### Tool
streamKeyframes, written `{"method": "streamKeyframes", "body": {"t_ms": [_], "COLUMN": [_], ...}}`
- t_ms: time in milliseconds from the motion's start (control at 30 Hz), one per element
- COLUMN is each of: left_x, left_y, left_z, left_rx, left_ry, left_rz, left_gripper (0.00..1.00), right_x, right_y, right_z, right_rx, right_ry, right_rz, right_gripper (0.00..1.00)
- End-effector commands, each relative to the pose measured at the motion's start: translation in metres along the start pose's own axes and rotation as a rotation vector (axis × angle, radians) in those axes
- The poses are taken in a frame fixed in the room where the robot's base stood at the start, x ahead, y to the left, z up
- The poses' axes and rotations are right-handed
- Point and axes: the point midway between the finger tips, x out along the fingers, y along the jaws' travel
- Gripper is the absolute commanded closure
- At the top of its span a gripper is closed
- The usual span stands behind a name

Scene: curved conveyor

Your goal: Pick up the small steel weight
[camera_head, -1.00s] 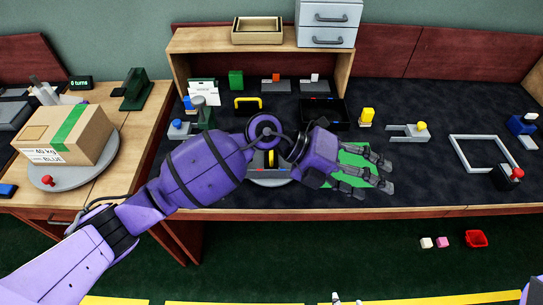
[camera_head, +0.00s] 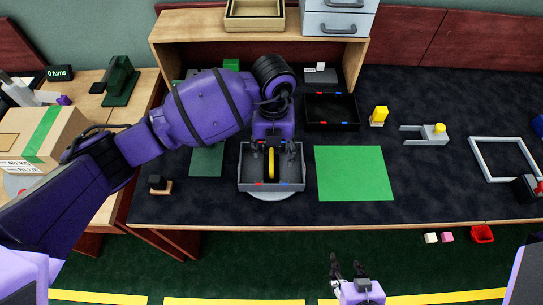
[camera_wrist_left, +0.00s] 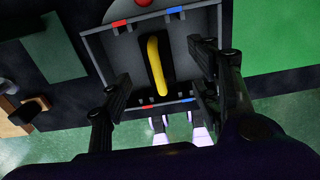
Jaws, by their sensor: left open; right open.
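I cannot pick out the small steel weight for certain in either view. A grey tray (camera_head: 244,170) with red and blue marks sits near the front of the dark bench. A dark insert with a yellow handle (camera_head: 271,166) lies in it; the handle also shows in the left wrist view (camera_wrist_left: 156,66). My left gripper (camera_head: 272,150) is over the tray. In the left wrist view its open fingers (camera_wrist_left: 158,64) stand on either side of the handle, with nothing between them that I can see gripped. My right gripper (camera_head: 347,264) is open and empty, low in front of the bench.
A green mat (camera_head: 354,174) lies right of the tray. A black tray (camera_head: 330,108), a yellow block (camera_head: 379,114) and a grey fork-shaped fixture (camera_head: 425,135) stand behind. A black block on wood (camera_head: 158,184) is at left. My left arm hides the bench's back left.

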Motion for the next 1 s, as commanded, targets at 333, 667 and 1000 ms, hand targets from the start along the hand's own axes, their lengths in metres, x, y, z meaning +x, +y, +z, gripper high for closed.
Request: {"method": "streamKeyframes", "body": {"t_ms": [333,667,1000], "left_x": [0.039,0.066,0.065], "left_y": [0.003,0.003,0.004], "left_z": [-0.002,0.000,0.000], "left_rx": [-0.001,0.002,0.002], "left_ry": [0.004,-0.001,0.000], "left_rz": [0.000,-0.002,-0.002], "left_gripper": [0.43,0.43,0.77], "right_x": [-0.006,-0.001,-0.003], "right_y": [0.002,0.000,0.000], "right_z": [0.016,0.005,0.008], "right_rx": [0.003,0.001,0.002], "right_ry": [-0.031,-0.008,-0.015], "right_rz": [0.005,0.001,0.002], "right_gripper": [0.58,0.58,0.58]}}
